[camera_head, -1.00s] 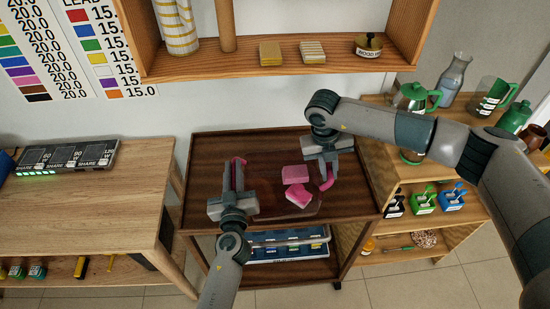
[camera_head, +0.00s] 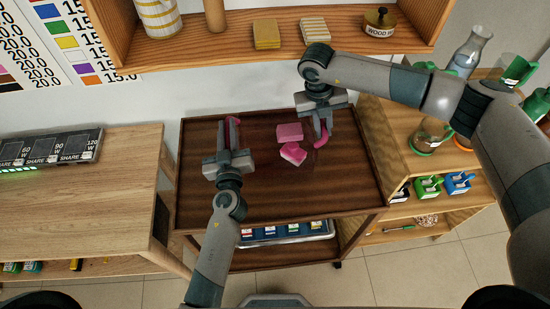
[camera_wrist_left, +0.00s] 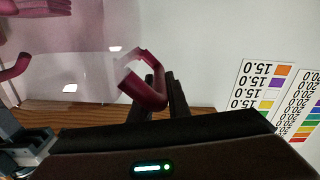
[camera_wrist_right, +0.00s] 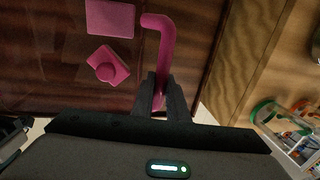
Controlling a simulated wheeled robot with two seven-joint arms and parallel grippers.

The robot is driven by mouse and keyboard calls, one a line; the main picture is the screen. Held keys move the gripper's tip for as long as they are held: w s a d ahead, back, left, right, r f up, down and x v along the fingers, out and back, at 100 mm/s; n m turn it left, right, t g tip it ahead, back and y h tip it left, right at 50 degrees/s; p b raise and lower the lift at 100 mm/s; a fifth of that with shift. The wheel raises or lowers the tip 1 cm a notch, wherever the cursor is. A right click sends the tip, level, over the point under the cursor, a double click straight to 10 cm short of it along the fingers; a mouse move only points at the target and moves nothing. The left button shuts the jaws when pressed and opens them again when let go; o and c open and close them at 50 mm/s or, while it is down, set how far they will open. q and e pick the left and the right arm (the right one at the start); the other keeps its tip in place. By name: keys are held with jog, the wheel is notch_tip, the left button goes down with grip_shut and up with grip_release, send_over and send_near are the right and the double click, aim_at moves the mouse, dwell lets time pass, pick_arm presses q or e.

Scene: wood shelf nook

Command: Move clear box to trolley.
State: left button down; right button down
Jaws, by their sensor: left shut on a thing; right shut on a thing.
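The clear box (camera_head: 262,150) is almost invisible; it is see-through with pink handles on two sides and pink pieces inside. My left gripper (camera_head: 228,135) is shut on its left handle (camera_head: 235,122), which also shows in the left wrist view (camera_wrist_left: 147,88). My right gripper (camera_head: 321,122) is shut on its right handle (camera_head: 322,141), also seen in the right wrist view (camera_wrist_right: 166,50). The box is over the dark brown top of the trolley (camera_head: 290,200), toward its back. I cannot tell whether its bottom touches the top.
A wooden table (camera_head: 80,205) stands left of the trolley. A wooden shelf unit (camera_head: 385,150) with jugs and small bins stands close on its right. A wall shelf (camera_head: 200,50) hangs above the back. The front of the trolley top is bare.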

pick_arm(q)
jog(key=shift+d+f, duration=0.1)
jog(key=shift+d, duration=0.2)
pick_arm(e)
jog(key=shift+s+a+f, duration=0.1)
jog(key=shift+a+f, duration=0.05)
jog(key=shift+a, duration=0.15)
